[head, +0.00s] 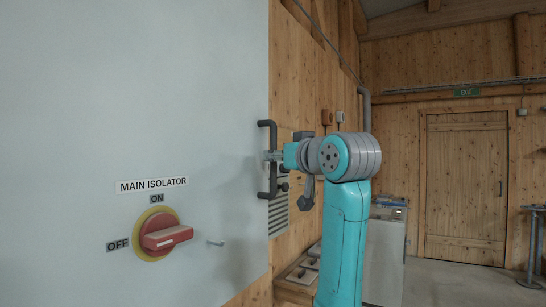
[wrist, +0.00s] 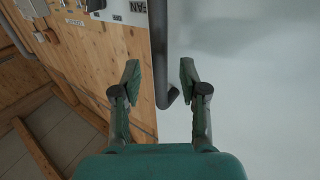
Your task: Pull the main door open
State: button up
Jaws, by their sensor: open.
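The main door is a large pale grey panel (head: 150,90) that fills the left of the head view, and it looks shut. A black upright bar handle (head: 273,180) is near its right edge. In the wrist view the handle (wrist: 158,50) runs down between my fingers, and its lower end bends towards the grey panel (wrist: 250,70). My gripper (head: 272,156) is at the middle of the handle in the head view. In the wrist view my gripper (wrist: 160,72) is open, with a gap on both sides of the bar. I cannot tell how deep the bar sits between the fingers.
A red isolator knob (head: 166,238) on a yellow plate and a small metal peg (head: 215,243) stick out of the panel below left of the handle. A wooden wall (head: 310,100) is beyond the panel's edge. A wooden door (head: 465,190) and open floor are at the back right.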

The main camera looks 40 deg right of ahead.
jog(key=shift+x, duration=1.95)
jog(key=shift+c, duration=0.2)
grip_shut()
